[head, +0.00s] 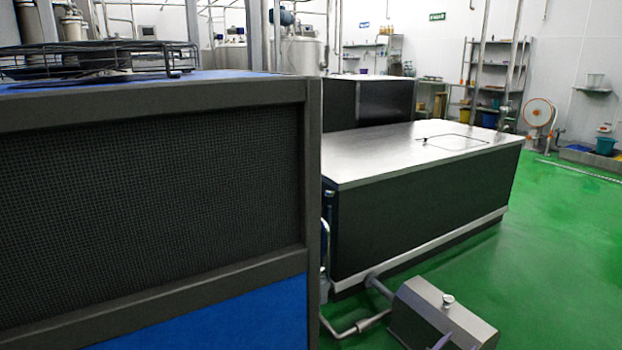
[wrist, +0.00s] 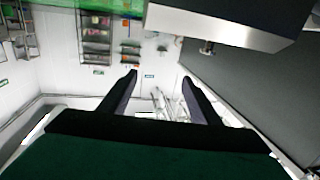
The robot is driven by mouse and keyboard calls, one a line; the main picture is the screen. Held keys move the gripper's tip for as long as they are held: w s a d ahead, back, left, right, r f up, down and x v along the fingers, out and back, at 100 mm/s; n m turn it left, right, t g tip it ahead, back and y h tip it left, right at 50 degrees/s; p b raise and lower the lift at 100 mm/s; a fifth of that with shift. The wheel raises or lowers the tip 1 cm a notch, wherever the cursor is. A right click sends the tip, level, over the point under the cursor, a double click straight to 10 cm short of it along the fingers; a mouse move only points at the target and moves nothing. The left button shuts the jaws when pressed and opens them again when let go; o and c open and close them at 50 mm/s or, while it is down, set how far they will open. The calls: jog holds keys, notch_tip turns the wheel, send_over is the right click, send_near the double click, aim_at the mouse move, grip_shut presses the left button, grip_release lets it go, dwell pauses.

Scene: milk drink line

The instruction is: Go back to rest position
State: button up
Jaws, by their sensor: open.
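My gripper (wrist: 159,82) shows in the wrist view with its two dark fingers spread apart. Nothing is between the fingers, and they touch nothing. The wrist view is tilted, with shelves and the green floor towards its top. In the head view I cannot clearly make out my gripper.
A blue machine with a dark mesh panel (head: 150,190) fills the left of the head view. A long dark cabinet with a steel top (head: 400,150) stands beyond it. A grey box (head: 440,310) is low in front. The green floor (head: 560,260) is open at right.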

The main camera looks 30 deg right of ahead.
jog(key=w+a+r+n+t+y+p, duration=0.3)
jog(key=w+a+p, duration=0.3)
jog(key=w+a, duration=0.45)
jog(key=w+a+r+n+t+y+p, duration=0.35)
jog(key=w+a+p, duration=0.25)
jog(key=w+a, duration=0.45)
jog(key=w+a+f+n+y+p, duration=0.15)
jog(key=a+n+y+p, duration=0.6)
jog(key=a, duration=1.85)
jog(key=s+a+f+n+g+y+p, duration=0.3)
jog(key=s+a+g+p, duration=0.35)
jog(key=s+a, duration=0.7)
jog(key=s+a+r+m+g, duration=0.1)
jog(key=s+g, duration=0.8)
jog(key=s, duration=1.1)
jog(key=shift+s+r+m+g, duration=0.15)
jog(key=shift+r+m+g, duration=0.25)
jog(key=shift+r, duration=0.45)
